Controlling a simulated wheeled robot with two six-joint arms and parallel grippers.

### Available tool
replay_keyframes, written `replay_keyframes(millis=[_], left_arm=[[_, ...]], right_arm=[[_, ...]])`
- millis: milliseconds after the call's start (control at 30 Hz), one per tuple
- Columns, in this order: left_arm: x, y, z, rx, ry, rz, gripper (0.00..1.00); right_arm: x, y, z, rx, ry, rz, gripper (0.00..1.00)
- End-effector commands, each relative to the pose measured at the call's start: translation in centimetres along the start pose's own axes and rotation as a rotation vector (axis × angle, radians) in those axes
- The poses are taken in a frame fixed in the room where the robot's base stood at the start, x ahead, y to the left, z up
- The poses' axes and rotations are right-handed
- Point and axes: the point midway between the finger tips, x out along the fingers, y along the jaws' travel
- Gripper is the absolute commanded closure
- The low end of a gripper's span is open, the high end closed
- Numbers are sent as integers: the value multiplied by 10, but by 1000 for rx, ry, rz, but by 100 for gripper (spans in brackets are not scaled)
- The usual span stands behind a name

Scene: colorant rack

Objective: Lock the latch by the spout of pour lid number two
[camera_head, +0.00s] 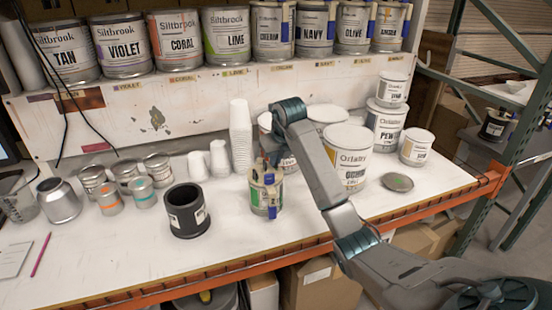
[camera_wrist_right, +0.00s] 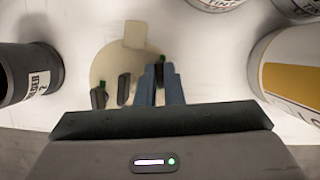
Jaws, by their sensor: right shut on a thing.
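The can with the cream pour lid stands on the bench (camera_head: 266,198), green label facing out. In the right wrist view its round lid (camera_wrist_right: 108,65) shows from above, with a squarish spout (camera_wrist_right: 135,35) at the far side. Dark latch pieces (camera_wrist_right: 123,88) stand on the lid left of my fingers. My right gripper (camera_wrist_right: 160,80) is over the right part of the lid, its two blue-grey fingers close together on a small dark latch with green bits beside it. The fingers hide most of this latch, so whether it is locked cannot be told. My left gripper is out of view.
A black holder (camera_head: 187,213) stands left of the can. White cup stacks (camera_head: 240,140) are behind it. A large white tub (camera_head: 346,165) stands close on the right. Small tins (camera_head: 110,200) are at the left.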

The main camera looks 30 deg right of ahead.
Motion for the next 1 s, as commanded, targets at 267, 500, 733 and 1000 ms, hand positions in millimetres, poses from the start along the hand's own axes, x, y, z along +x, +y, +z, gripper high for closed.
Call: replay_keyframes(millis=[267,500,733,1000], left_arm=[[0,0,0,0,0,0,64],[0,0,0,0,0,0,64],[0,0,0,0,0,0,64],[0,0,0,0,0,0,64]], right_arm=[[1,0,-1,2,3,0,100],[1,0,-1,3,3,0,100],[1,0,-1,3,3,0,100],[1,0,-1,3,2,0,70]])
